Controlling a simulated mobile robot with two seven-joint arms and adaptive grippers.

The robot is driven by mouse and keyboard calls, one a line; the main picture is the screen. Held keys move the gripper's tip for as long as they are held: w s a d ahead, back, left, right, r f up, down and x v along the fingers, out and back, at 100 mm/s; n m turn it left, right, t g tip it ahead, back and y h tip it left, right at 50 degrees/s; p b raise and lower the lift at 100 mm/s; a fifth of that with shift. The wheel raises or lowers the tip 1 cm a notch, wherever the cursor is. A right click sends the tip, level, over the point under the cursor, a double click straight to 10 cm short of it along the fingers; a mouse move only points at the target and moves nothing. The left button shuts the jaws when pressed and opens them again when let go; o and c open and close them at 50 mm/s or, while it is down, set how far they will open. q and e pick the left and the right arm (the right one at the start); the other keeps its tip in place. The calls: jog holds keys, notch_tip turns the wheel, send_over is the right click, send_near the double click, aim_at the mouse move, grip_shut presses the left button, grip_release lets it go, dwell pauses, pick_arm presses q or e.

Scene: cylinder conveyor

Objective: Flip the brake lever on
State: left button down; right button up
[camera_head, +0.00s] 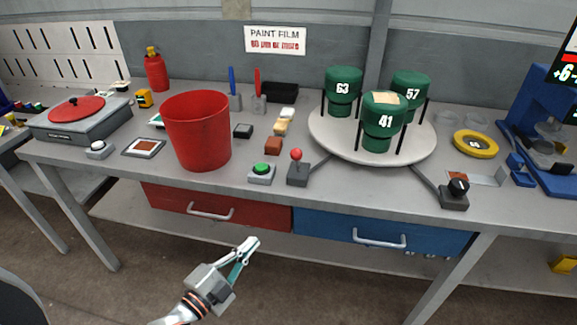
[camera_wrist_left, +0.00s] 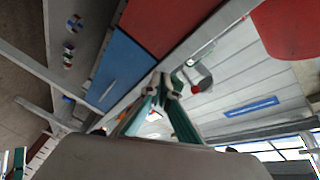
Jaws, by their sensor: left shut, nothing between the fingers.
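A lever with a red ball knob (camera_head: 297,157) stands upright on a dark box near the table's front edge, in the head view. It looks like the brake lever, but no label on it can be read. My left gripper (camera_head: 249,243) is in front of the table, lower in the picture than the lever and to its left. It is shut and empty, apart from the lever. In the left wrist view its fingertips (camera_wrist_left: 166,84) come together and hold nothing. My right gripper is not in view.
A green button (camera_head: 261,169) sits just left of the lever. A red bucket (camera_head: 197,130) stands further left. A round white turntable (camera_head: 330,143) carries green cylinders behind the lever to the right. A black knob (camera_head: 459,186) is at the right front. Red and blue drawers (camera_head: 330,226) hang below.

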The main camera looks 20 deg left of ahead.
aim_at(297, 163)
pick_arm(q)
notch_tip(297, 163, up, 11)
jog(key=w+d+m+h, duration=0.2)
jog(key=m+h, duration=0.4)
jog(key=m, duration=0.5)
jog(key=shift+w+r+m+t+p, duration=0.2)
jog(key=shift+w+m+t+p, duration=0.1)
jog(key=shift+t+p, duration=0.1)
jog(key=w+a+p+x, duration=0.1)
jog(key=a+p+x, duration=0.1)
jog(key=x, duration=1)
jog(key=shift+w+r+p, duration=0.4)
jog(key=shift+r, duration=0.1)
jog(key=shift+w, duration=0.15)
